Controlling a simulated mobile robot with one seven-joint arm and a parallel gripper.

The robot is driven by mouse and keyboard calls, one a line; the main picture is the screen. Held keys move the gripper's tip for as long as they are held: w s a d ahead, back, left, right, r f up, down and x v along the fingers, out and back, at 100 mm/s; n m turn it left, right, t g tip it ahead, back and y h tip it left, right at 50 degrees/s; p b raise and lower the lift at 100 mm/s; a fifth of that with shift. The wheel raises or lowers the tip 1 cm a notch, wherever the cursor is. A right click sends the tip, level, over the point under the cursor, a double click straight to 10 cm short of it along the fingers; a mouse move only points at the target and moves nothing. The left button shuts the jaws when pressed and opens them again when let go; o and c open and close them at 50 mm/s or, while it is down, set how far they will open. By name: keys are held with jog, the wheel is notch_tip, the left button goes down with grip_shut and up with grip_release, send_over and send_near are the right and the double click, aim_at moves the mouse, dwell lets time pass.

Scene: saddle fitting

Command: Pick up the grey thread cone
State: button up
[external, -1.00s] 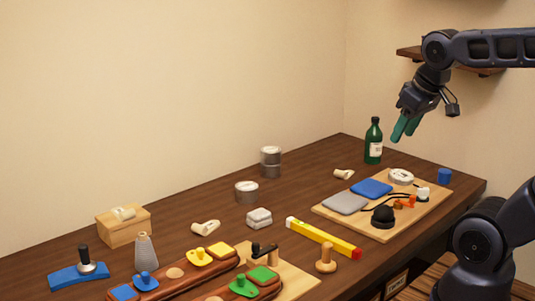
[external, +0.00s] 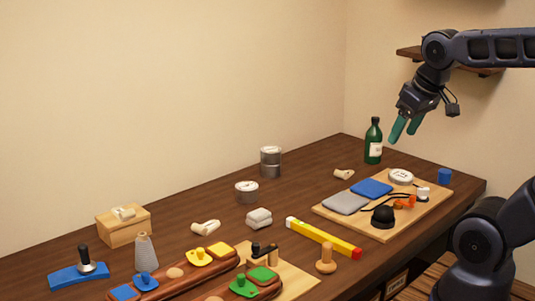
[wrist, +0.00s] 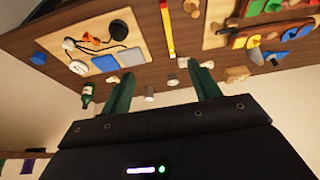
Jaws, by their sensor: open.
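The grey thread cone (external: 146,252) stands upright on the table at the front left in the external view, just behind the long brown form with coloured pieces.
A blue tool (external: 79,276) and a wooden box (external: 124,226) flank the cone. The brown form (external: 183,275) lies in front of it. Tins, a yellow level (external: 323,238) and a loaded board (external: 327,209) occupy the middle and right.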

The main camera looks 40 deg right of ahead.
jog(key=shift+w, duration=0.1)
jog(key=w+a+r+n+g, duration=0.1)
jog(key=w+a+r+n, duration=0.15)
jog(key=w, duration=0.45)
jog(key=w+a+r+n, duration=0.2)
jog(key=w+a+n, duration=0.15)
jog(key=w, duration=0.35)
jog(key=n+g, duration=0.4)
jog(key=n, duration=1)
send_over(142, 234)
notch_tip(142, 234, down, 20)
jog(key=f, duration=0.5)
jog(key=shift+d+f, duration=0.3)
jog(key=shift+d, duration=0.1)
jog(key=shift+w+a+f, duration=0.1)
jog(key=shift+a+f, duration=0.1)
jog(key=shift+f, duration=1.1)
jog(key=shift+a+f, duration=0.15)
jog(key=shift+f, duration=1.15)
grip_shut()
